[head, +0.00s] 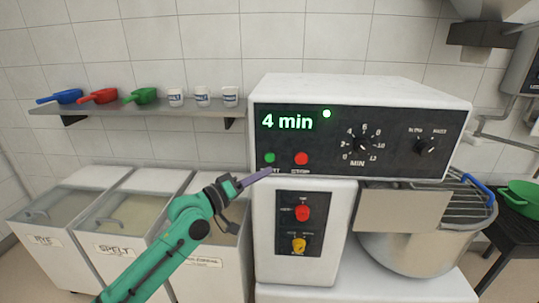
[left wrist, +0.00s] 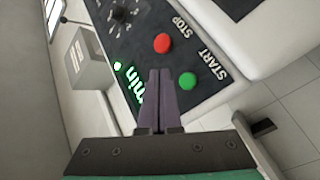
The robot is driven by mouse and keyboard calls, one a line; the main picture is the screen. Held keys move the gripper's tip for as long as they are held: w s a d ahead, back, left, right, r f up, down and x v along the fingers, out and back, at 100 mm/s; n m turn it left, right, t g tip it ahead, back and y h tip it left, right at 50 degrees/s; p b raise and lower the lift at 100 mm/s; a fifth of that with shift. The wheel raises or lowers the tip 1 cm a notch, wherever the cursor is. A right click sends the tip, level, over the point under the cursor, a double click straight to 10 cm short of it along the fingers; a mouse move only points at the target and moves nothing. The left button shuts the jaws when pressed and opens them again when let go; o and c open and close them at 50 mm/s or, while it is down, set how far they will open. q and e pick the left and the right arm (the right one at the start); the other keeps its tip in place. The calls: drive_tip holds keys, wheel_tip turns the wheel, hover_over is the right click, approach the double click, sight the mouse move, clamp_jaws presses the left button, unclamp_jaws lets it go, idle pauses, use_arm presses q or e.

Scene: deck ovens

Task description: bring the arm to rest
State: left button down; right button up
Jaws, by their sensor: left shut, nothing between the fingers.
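My left gripper (head: 256,178) is shut and empty. In the head view its fingertips are just in front of the lower left of the mixer's control panel (head: 400,120), close to the green start button (head: 269,158) and the red stop button (head: 301,158). In the left wrist view the closed fingers (left wrist: 156,72) point at the panel between the red stop button (left wrist: 162,43) and the green start button (left wrist: 187,81). I cannot tell if they touch it. The display (head: 287,121) reads "4 min" and a green light (head: 327,114) is lit. My right gripper is not in view.
A steel mixing bowl (head: 425,250) with a guard stands at the right. Lidded bins (head: 35,262) stand at the left. A shelf (head: 150,108) with coloured scoops and white cups is on the wall. A green bowl (head: 519,196) sits at the far right.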

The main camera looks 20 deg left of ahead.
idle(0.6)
use_arm(q)
drive_tip(key=a+f+n+g+y, duration=0.1)
drive_tip(key=a+f+y, duration=0.3)
drive_tip(key=f, duration=0.8)
drive_tip(key=a+f+n+g+y, duration=0.15)
drive_tip(key=a+f, duration=0.35)
drive_tip(key=f, duration=0.6)
drive_tip(key=s+a+f+m+g+y, duration=0.1)
drive_tip(key=s+f+g, duration=0.1)
drive_tip(key=s+f, duration=0.65)
drive_tip(key=s+a+f+m+g+y, duration=0.1)
drive_tip(key=s+a+f+g+y, duration=0.15)
drive_tip(key=f, duration=1.05)
drive_tip(key=s+d+f+m+g, duration=0.2)
drive_tip(key=s+f, duration=0.5)
drive_tip(key=s, duration=0.5)
drive_tip(key=s+d+f+m+g, duration=0.2)
drive_tip(key=s+f, duration=0.5)
drive_tip(key=s, duration=0.5)
drive_tip(key=s+d+f+m+g, duration=0.3)
drive_tip(key=s+d+f, duration=0.3)
drive_tip(key=s, duration=0.5)
drive_tip(key=shift+s+f+g, duration=0.4)
drive_tip(key=shift+g, duration=0.4)
